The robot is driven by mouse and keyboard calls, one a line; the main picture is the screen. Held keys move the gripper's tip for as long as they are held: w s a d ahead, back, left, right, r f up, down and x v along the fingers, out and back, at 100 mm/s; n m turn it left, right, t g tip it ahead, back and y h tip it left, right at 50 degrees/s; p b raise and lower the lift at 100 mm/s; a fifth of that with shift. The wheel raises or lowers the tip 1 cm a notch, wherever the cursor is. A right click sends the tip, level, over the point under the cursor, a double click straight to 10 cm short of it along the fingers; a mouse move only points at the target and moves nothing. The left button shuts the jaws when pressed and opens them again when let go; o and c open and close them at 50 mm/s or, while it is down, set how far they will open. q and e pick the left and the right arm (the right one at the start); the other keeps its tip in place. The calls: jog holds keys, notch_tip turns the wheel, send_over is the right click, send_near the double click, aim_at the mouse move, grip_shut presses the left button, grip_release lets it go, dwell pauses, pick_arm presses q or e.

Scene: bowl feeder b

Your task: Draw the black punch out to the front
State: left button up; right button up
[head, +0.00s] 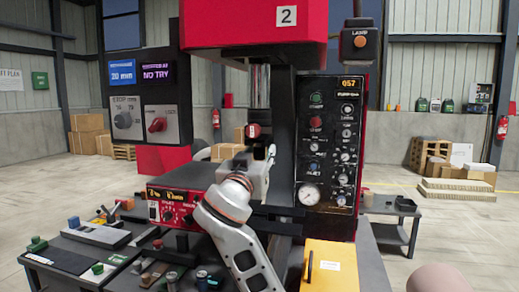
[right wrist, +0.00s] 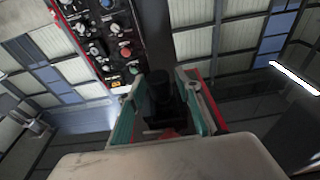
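My right gripper (head: 262,152) is at the front of the press, below its red head and beside the dark column. In the right wrist view, its two teal-padded fingers (right wrist: 160,98) stand on either side of a dark upright cylinder, which looks like the black punch (right wrist: 160,88). The fingertips are very close to its sides; I cannot tell whether they touch it. A red part (right wrist: 168,132) shows below the punch. In the head view my gripper and wrist mostly hide the punch. My left gripper is not in view.
The press has a red head (head: 255,22), a control panel (head: 328,140) at right and a red front panel (head: 172,208). A bench (head: 85,262) with several small tools is at lower left. A yellow box (head: 330,268) is at lower right. A small table (head: 392,212) stands behind.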

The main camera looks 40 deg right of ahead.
grip_shut()
jog(key=r+v, duration=0.1)
jog(key=v, duration=0.6)
jog(key=shift+s+a+r, duration=0.15)
jog(key=shift+s+a, duration=0.05)
jog(key=shift+s, duration=0.05)
dwell(1.1)
